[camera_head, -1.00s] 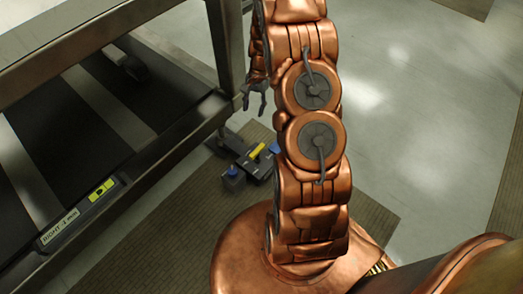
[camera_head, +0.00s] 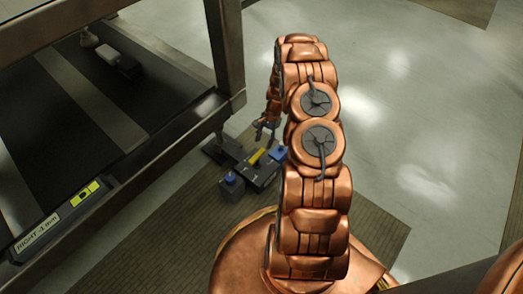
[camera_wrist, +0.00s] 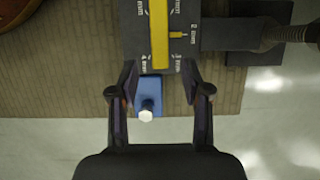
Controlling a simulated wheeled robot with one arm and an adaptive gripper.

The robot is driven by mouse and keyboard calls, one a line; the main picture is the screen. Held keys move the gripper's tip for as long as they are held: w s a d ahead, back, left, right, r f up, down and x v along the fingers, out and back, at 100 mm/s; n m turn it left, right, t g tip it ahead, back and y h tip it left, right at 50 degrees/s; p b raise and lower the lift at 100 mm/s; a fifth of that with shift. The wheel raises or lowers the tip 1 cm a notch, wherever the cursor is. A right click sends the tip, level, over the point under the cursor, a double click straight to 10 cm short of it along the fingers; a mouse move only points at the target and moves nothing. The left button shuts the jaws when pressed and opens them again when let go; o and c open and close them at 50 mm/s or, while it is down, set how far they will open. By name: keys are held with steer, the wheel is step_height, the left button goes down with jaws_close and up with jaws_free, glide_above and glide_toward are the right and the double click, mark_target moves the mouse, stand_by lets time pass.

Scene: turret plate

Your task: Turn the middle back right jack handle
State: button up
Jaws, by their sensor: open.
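The jack is a dark grey block (camera_head: 263,174) on the floor beside the metal frame, with a yellow bar handle (camera_head: 257,156) on top. In the wrist view the yellow handle (camera_wrist: 159,38) runs up and down over the grey body (camera_wrist: 132,38), among white millimetre marks. My gripper (camera_head: 267,126) is above the jack, pointing down. In the wrist view my gripper (camera_wrist: 158,72) is open and empty. Its fingertips are on either side of the handle's lower end, and contact cannot be told. A blue block (camera_wrist: 148,90) with a pale hex bolt head shows between the fingers.
A dark arm with a threaded screw (camera_wrist: 292,34) extends right from the jack. The large metal frame (camera_head: 115,168) with a yellow level display (camera_head: 87,193) stands to the left. A brown ribbed mat (camera_head: 160,225) lies under the jack. Clear floor (camera_head: 420,120) is to the right.

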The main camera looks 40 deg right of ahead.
mark_target(260, 151)
steer(key=b+x, duration=0.1)
steer(key=x, duration=0.4)
steer(key=shift+c, duration=0.2)
jaws_close()
